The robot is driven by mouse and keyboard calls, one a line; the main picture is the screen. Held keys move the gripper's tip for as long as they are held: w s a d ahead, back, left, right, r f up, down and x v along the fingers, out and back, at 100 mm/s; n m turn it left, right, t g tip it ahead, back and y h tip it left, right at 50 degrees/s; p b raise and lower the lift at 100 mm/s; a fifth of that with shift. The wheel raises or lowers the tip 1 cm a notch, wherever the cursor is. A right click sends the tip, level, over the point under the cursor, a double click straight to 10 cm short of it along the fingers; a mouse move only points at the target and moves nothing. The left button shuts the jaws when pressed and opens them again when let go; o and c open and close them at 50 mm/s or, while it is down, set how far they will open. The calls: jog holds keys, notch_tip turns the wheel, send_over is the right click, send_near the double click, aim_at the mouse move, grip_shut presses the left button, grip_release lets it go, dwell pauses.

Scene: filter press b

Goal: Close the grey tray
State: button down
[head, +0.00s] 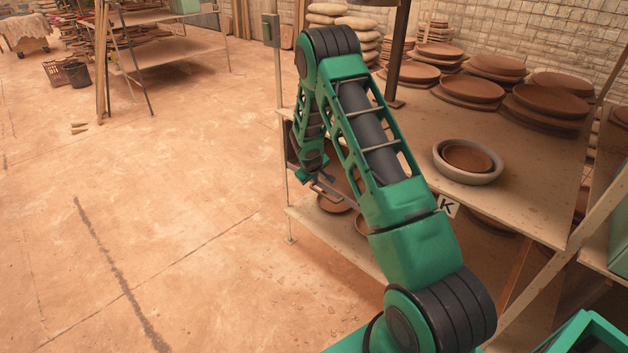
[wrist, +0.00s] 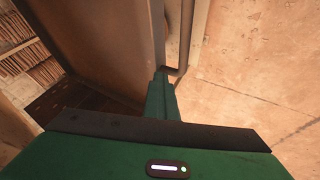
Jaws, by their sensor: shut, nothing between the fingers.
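I cannot make out a grey tray for certain. In the wrist view, a broad grey-brown panel (wrist: 115,40) runs beside my gripper, and a thin dark bent bar (wrist: 178,70), like a handle, stands at its right edge. I cannot tell whether these belong to the tray. My gripper (wrist: 163,76) is shut and empty, its tip close to the bar; contact is unclear. In the head view my gripper (head: 318,180) is low at the table's left side, partly hidden by my arm, near a thin grey bar (head: 335,192).
A table (head: 540,205) bears stacked brown plates (head: 470,90) and a pale round dish (head: 441,160) with a brown bowl in it. A lower shelf (head: 345,235) holds more brown dishes. A sign marked K (head: 447,206) hangs on the table's edge. Open floor (head: 170,210) lies left.

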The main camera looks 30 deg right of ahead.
jog(key=shift+d, duration=0.25)
jog(key=s+a+r, duration=0.6)
jog(key=a+r, duration=0.1)
jog(key=r, duration=0.1)
jog(key=shift+a, duration=0.4)
